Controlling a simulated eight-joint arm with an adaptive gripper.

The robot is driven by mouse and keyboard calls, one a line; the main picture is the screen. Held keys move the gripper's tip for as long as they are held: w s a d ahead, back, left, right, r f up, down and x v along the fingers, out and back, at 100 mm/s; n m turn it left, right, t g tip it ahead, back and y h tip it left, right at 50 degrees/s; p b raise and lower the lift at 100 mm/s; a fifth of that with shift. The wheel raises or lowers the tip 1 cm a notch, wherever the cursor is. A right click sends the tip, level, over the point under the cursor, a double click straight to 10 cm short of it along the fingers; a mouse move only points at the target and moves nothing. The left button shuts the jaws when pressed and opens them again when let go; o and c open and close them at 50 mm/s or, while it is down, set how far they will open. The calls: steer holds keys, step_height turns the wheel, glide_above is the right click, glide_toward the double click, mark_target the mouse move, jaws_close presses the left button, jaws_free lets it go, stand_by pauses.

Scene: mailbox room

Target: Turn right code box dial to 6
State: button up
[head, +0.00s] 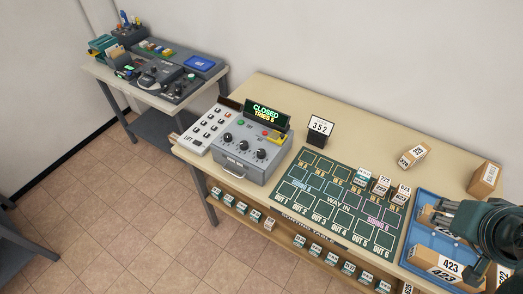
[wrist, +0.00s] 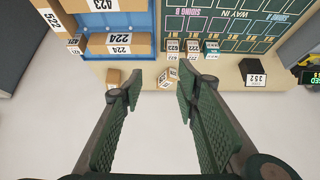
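The grey code box (head: 243,143) stands on the long table, left of the green mat in the head view. Its lit display (head: 266,112) reads "CLOSED" and "TRIES 5". Several dark dials line its sloped front; the right dial (head: 257,153) is at the right end of this row. The dial settings are too small to read. My gripper (wrist: 161,88) is open and empty in the wrist view. In the head view it is at the far right, above the blue tray, well apart from the code box. The dials are out of the wrist view.
A white button panel (head: 207,129) adjoins the box's left side. The green mat (head: 335,205) lies to its right, with a black "352" sign (head: 319,132) behind. Several labelled parcels stand around the mat and in the blue tray (head: 413,236). A side table (head: 100,73) holds other devices.

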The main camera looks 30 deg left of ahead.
steer(key=w+a+r+m+g+y+p, duration=0.1)
steer(key=w+a, duration=0.3)
steer(key=a, duration=0.2)
steer(key=w+a+r+m+g+p, duration=0.1)
steer(key=w+a+r+m+p, duration=0.15)
steer(key=a, duration=0.35)
steer(key=m+g+p, duration=0.4)
steer(key=m+p, duration=0.2)
steer(key=m, duration=0.1)
glide_toward(262, 152)
steer(key=shift+w+a+f+h, duration=0.2)
steer(key=shift+w+f+h, duration=0.05)
steer(key=shift+w+h, duration=0.15)
steer(key=shift+s+a+f, duration=0.2)
steer(key=shift+a, duration=0.05)
steer(key=shift+w+a+f, duration=0.1)
steer(key=shift+f, duration=1.85)
steer(key=shift+w+f, duration=0.1)
steer(key=shift+f, duration=1.85)
steer(key=shift+c, duration=0.6)
